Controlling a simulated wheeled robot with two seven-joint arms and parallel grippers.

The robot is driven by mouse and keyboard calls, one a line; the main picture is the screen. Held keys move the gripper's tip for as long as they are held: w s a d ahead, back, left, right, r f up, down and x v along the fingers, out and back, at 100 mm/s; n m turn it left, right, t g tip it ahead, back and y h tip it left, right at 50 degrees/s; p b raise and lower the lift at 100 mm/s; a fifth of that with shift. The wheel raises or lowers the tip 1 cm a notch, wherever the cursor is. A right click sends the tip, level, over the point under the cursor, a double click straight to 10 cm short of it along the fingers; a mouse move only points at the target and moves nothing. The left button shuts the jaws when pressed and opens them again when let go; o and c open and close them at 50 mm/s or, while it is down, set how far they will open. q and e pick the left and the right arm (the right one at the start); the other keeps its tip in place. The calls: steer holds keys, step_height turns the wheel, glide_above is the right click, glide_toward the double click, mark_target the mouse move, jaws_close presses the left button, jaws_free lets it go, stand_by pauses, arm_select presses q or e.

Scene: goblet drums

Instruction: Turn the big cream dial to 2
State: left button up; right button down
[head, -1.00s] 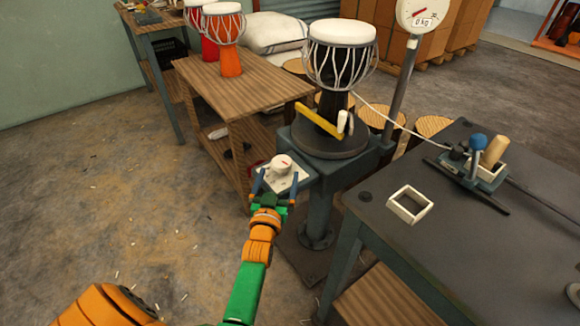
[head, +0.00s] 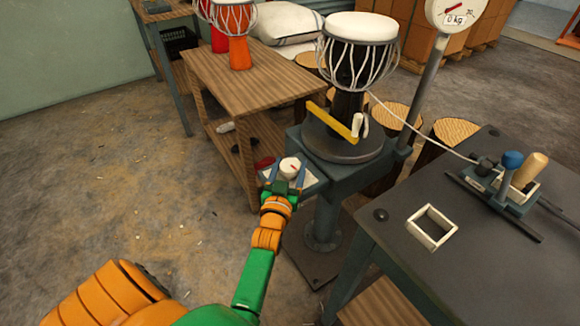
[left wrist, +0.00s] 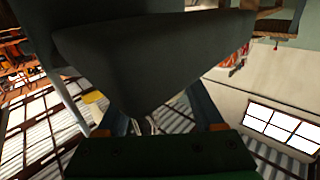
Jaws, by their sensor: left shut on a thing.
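The big cream dial (head: 290,167), with a small red mark on it, sits on a pale plate (head: 312,181) on the near side of the blue-grey drum stand (head: 350,176). My left gripper (head: 288,172) is shut on the dial, with one blue finger on each side of it. The dial's numbers are too small to read. In the left wrist view the two fingers of my left gripper (left wrist: 160,112) reach up under a large dark shape, and the dial cannot be made out there. My right gripper is not in view.
A goblet drum (head: 361,45) stands on the stand's turntable, beside a yellow bar (head: 330,121). A dark table (head: 470,275) with a white square frame (head: 432,228) is at right. A wooden bench (head: 250,82) is behind. The floor at left is clear.

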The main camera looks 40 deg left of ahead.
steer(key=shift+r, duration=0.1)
arm_select(q)
steer(key=shift+m+t+h+p, duration=0.4)
steer(key=shift+m+h, duration=0.3)
steer(key=shift+h, duration=0.2)
steer(key=shift+f+m+h, duration=0.1)
steer(key=shift+m+h, duration=0.6)
steer(key=shift+h, duration=0.4)
steer(key=shift+f+m+t+h, duration=0.1)
steer(key=shift+m+t+h, duration=0.25)
steer(key=shift+h, duration=0.25)
steer(key=shift+a+f+m+h+b, duration=0.15)
steer(key=shift+m+h+b, duration=0.25)
steer(key=shift+m+h, duration=0.55)
steer(key=shift+m+h+b, duration=0.4)
steer(key=shift+h+b, duration=0.15)
steer(key=shift+h, duration=0.7)
steer(key=shift+m+h+b, duration=0.6)
steer(key=shift+h+b, duration=0.05)
steer(key=shift+h, duration=0.25)
steer(key=shift+r+m+g+h, duration=0.2)
steer(key=shift+m+g+h, duration=0.1)
steer(key=shift+g, duration=0.15)
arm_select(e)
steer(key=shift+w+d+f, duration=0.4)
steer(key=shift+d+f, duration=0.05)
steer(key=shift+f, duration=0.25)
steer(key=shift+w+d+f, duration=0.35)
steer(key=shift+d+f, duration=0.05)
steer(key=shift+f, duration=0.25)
